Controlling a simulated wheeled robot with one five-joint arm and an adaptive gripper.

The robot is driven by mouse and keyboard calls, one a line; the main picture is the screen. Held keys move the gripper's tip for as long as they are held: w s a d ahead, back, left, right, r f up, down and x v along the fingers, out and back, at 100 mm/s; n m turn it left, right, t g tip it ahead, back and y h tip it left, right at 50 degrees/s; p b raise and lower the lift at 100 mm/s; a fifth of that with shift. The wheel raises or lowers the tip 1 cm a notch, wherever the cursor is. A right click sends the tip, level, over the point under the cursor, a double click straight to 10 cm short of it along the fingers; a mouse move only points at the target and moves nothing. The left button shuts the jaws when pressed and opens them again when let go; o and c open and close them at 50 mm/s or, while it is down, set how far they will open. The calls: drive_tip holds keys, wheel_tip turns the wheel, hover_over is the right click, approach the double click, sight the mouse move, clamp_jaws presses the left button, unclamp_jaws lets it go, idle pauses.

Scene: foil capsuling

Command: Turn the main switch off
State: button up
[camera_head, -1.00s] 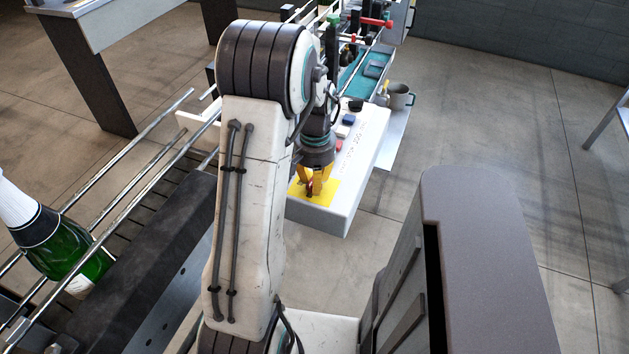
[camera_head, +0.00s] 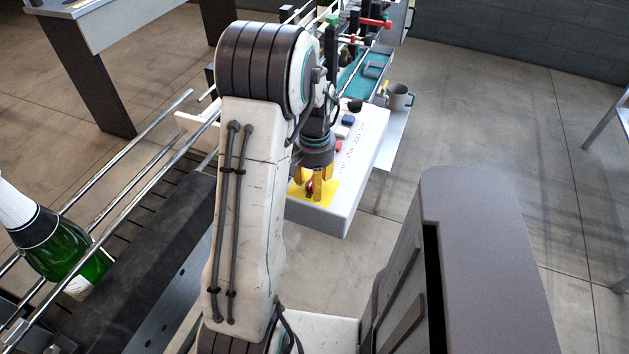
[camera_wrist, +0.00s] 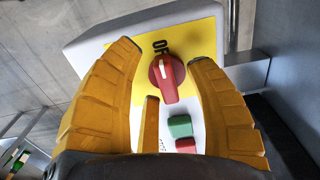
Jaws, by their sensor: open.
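The main switch is a red rotary knob (camera_wrist: 167,78) on a yellow plate (camera_wrist: 199,43) at the end of a white control box.
A green button (camera_wrist: 180,126) and a red button (camera_wrist: 186,146) sit near the knob. The white box (camera_head: 365,150) also carries a blue button (camera_head: 348,120).

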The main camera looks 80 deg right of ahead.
wheel_tip(320, 180, up, 12)
idle(0.8)
idle(0.8)
